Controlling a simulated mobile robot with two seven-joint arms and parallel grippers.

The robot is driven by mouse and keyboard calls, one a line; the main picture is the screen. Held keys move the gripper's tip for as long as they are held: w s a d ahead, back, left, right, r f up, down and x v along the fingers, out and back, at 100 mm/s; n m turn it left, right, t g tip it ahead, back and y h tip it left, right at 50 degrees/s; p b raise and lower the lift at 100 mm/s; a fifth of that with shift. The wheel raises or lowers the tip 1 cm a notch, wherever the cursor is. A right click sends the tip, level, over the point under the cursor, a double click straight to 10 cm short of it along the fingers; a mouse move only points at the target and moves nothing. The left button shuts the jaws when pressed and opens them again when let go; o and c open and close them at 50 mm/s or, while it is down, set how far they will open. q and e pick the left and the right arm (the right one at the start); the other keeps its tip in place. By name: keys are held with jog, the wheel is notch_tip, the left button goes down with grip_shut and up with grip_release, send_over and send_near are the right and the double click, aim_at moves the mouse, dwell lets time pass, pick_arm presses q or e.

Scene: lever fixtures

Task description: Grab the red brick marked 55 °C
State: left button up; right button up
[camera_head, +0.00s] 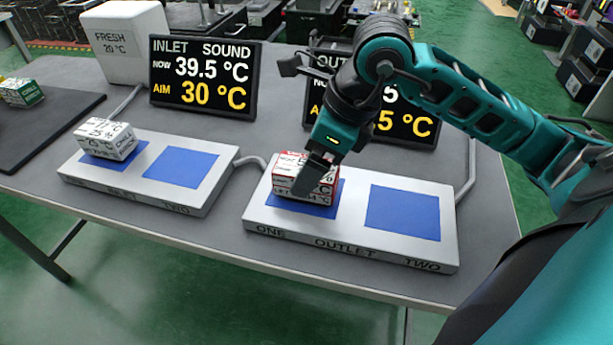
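A white brick with red edges (289,172) sits on the left blue pad, marked ONE, of the outlet plate (351,241). Its lettering is partly covered; I cannot make out a 55 °C marking. My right gripper (317,178) is down at this brick, with a dark finger across its near right side. The other finger is hidden, so I cannot tell whether it grips. My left gripper is not in view.
The inlet display (204,78) reads now 39.5 °C, aim 30 °C. My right arm partly covers the outlet display (408,125). A white FRESH 20 °C box (124,42) stands behind. A green-and-white brick (22,92) lies on a dark mat (60,118). Both right pads are empty.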

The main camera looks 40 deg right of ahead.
jog(key=shift+x, duration=1.35)
jog(key=shift+f+b, duration=0.2)
jog(key=shift+b, duration=0.35)
jog(key=c, duration=1.4)
jog(key=shift+r, duration=0.1)
